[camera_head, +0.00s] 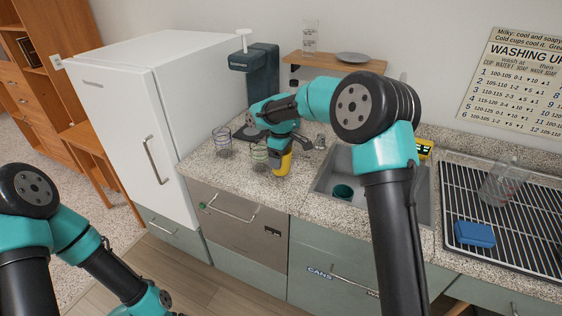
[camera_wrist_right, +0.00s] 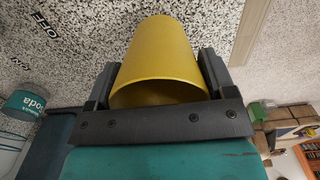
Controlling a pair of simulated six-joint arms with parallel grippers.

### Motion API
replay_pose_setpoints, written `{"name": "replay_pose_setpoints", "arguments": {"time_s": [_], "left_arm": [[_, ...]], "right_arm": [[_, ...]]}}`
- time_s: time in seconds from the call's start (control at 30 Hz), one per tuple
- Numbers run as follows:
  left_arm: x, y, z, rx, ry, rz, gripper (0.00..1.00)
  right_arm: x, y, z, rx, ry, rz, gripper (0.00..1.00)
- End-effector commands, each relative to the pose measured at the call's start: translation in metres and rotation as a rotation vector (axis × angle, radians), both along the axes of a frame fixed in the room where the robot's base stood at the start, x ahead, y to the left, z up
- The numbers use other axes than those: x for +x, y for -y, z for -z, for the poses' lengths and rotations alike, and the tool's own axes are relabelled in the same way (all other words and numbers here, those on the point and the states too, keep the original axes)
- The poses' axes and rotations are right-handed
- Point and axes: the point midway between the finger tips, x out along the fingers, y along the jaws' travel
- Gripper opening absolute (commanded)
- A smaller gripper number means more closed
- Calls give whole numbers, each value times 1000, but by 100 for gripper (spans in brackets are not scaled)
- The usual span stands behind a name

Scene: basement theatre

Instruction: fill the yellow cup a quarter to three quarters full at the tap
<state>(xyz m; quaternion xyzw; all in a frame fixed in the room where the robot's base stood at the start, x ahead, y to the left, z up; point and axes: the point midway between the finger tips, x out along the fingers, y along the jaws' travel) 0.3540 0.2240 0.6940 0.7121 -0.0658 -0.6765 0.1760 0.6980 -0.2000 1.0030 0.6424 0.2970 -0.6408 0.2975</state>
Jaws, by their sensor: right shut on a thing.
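My right gripper (camera_head: 284,150) is shut on the yellow cup (camera_head: 282,163), over the counter just left of the sink. In the right wrist view, the yellow cup (camera_wrist_right: 160,55) sits between the two fingers (camera_wrist_right: 158,88) with its mouth toward the camera. I see no water in the part of the inside that shows. A small grey metal piece (camera_head: 320,142) at the sink's back left may be the tap; my arm hides much of that area. My left arm shows at the lower left, but its gripper is out of view.
Clear glasses (camera_head: 222,141) stand on the counter left of the yellow cup. The sink (camera_head: 325,182) holds a teal cup (camera_head: 343,191). A teal drink machine (camera_head: 262,72) stands behind.

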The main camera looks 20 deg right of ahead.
Motion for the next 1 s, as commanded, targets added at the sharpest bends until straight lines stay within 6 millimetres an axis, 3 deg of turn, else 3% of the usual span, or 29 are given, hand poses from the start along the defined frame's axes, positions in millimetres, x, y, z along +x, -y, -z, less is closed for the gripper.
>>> {"name": "replay_pose_setpoints", "arguments": {"time_s": [0.27,0.7,1.0], "left_arm": [[0,0,0,0,0,0,97],[0,0,0,0,0,0,97],[0,0,0,0,0,0,97]], "right_arm": [[-35,-10,-3,0,-3,-2,54],[-125,-36,-11,0,-1,-4,54],[-150,-43,-13,0,-3,0,54]]}}
